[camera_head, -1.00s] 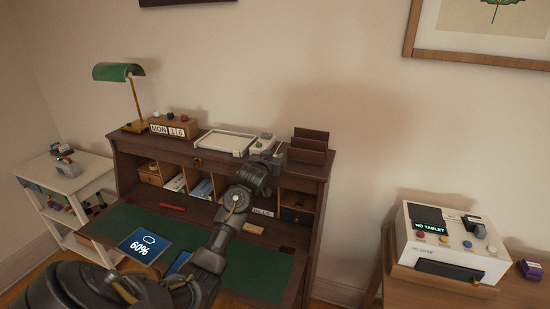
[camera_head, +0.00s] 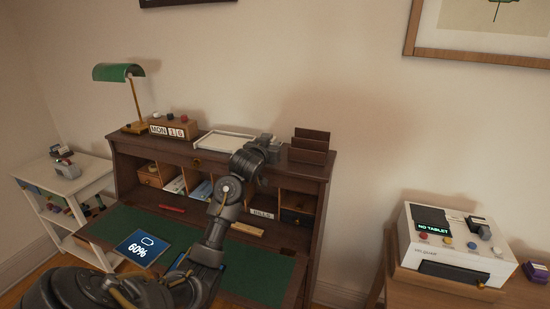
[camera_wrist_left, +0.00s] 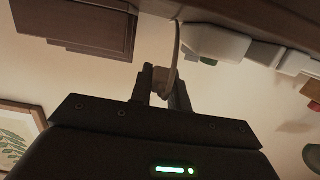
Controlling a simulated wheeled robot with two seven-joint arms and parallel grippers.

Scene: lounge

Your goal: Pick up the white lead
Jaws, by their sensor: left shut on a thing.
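The white lead (camera_wrist_left: 177,44) shows in the left wrist view, its pale end between the fingertips and a thin cord running to the desk top's edge. My left gripper (camera_wrist_left: 164,88) is shut on this end. In the head view the left gripper (camera_head: 267,144) is at the top of the wooden desk (camera_head: 318,171), left of the dark letter rack (camera_head: 308,147). There the gripper and wrist hide the lead. My right gripper is not in view.
A white tray (camera_head: 204,143), a block calendar (camera_head: 172,127) and a green lamp (camera_head: 118,72) stand on the desk top. A tablet showing 60% (camera_head: 139,247) lies on the green writing surface. A white machine reading NO TABLET (camera_head: 455,245) stands on the right table.

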